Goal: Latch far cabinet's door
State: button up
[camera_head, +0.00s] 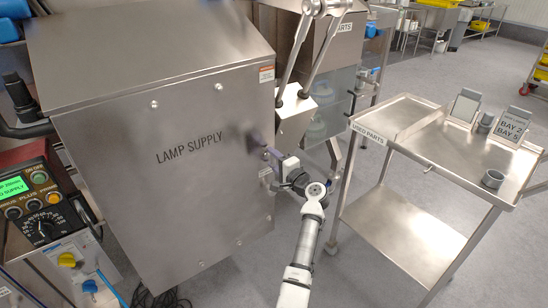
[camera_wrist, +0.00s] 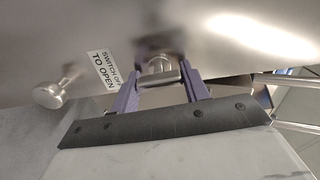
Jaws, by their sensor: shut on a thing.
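The grey metal LAMP SUPPLY cabinet (camera_head: 200,110) fills the left of the head view. Its front door looks flush with the body, but I cannot tell if a narrow gap remains. My gripper (camera_head: 268,152) is at the door's right edge, around mid-height. In the wrist view, its purple fingers (camera_wrist: 160,88) stand on either side of a short metal latch knob (camera_wrist: 158,70) and are shut on it. A label (camera_wrist: 105,70) reading SWITCH OFF TO OPEN is left of the knob. I cannot tell whether the latch is engaged.
A second cabinet (camera_head: 338,45) marked PARTS stands behind on the right. A steel trolley (camera_head: 405,215) with a USED PARTS label stands to the right. A rounded metal stud (camera_wrist: 60,92) sticks out left of the latch. A control box (camera_head: 35,200) is at left. Floor is open at lower right.

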jog(key=shift+m, duration=0.4)
jog(key=o, duration=1)
jog(key=b+v, duration=0.1)
jog(key=v, duration=1.2)
jog(key=shift+s+d, duration=0.25)
jog(key=shift+s, duration=0.1)
